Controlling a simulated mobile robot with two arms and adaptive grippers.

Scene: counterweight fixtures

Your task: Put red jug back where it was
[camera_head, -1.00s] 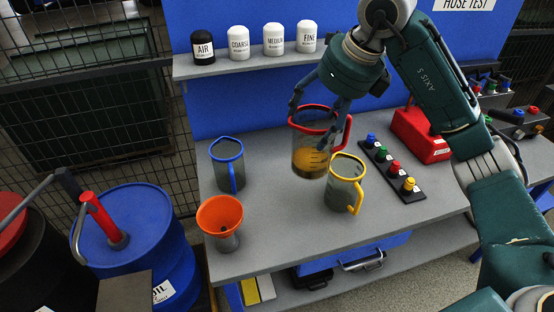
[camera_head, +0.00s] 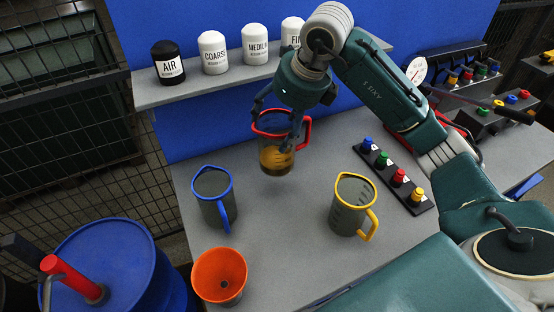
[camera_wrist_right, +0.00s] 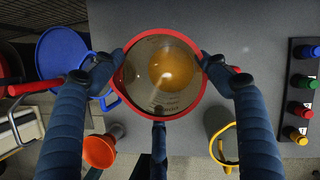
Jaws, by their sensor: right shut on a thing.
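The red jug (camera_head: 276,151) is a clear measuring jug with a red rim and handle and amber liquid inside. My right gripper (camera_head: 277,125) is shut on it near the rim, from above. The jug is upright at the back of the grey bench, between the blue-rimmed and yellow-rimmed jugs; I cannot tell whether its base touches the bench. In the right wrist view, my right gripper's fingers (camera_wrist_right: 160,70) hold the red rim (camera_wrist_right: 122,76) from both sides, with liquid visible inside. My left gripper is not in view.
A blue-rimmed jug (camera_head: 213,198) stands left and a yellow-rimmed jug (camera_head: 352,204) right. An orange funnel (camera_head: 219,275) sits at the front left. A strip of coloured knobs (camera_head: 395,177) lies right. A shelf (camera_head: 160,93) with labelled filters is behind. The bench middle is clear.

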